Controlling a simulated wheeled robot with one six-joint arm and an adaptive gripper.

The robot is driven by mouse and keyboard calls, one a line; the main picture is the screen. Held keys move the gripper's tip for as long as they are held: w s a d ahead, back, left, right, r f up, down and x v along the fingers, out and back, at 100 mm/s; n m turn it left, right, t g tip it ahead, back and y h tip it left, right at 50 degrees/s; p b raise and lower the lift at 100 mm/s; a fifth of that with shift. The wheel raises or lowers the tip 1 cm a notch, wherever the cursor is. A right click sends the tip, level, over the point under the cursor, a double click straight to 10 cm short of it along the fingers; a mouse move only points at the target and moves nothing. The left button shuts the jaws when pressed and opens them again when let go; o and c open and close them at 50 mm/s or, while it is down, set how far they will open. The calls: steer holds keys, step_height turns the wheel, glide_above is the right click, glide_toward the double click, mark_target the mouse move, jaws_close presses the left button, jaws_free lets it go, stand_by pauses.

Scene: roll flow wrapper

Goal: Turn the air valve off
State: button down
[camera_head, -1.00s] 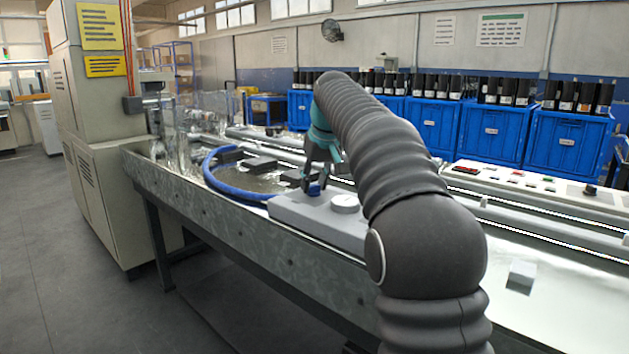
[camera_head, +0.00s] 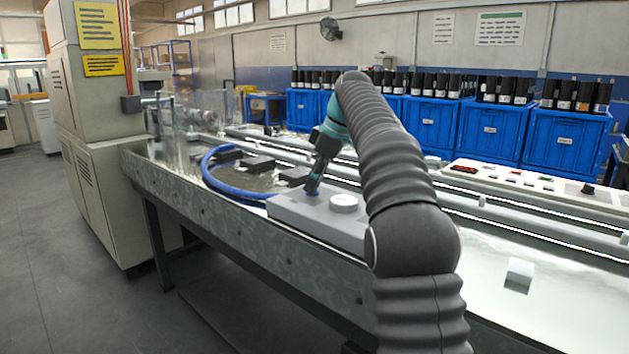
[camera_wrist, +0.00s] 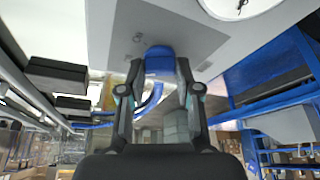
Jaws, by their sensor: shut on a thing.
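The air valve's blue handle (camera_wrist: 160,58) lies between the fingertips of my gripper (camera_wrist: 159,72) in the wrist view. My gripper is shut on it. In the head view my gripper (camera_head: 312,186) points down at the left part of the grey valve block (camera_head: 290,212), and its fingers hide most of the handle. The block also shows in the wrist view (camera_wrist: 205,45). A round white gauge (camera_head: 343,203) sits on the block to the right of my gripper. A blue hose (camera_head: 230,187) curves away from the block's left end.
Several dark blocks (camera_head: 258,163) lie on the machine bed behind the hose. A control panel (camera_head: 520,182) stands at the right, and a small white block (camera_head: 519,271) lies on the shiny surface in front. Blue crates (camera_head: 433,124) line the back.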

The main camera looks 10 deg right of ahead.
steer(key=shift+n, duration=0.6)
steer(key=c, duration=0.8)
jaws_free()
steer(key=shift+v, duration=1.45)
steer(key=s+d, duration=0.1)
steer(key=d, duration=0.2)
steer(key=s+d, duration=0.2)
steer(key=d, duration=0.2)
steer(key=s+d, duration=0.1)
steer(key=d, duration=0.3)
steer(key=shift+s, duration=0.35)
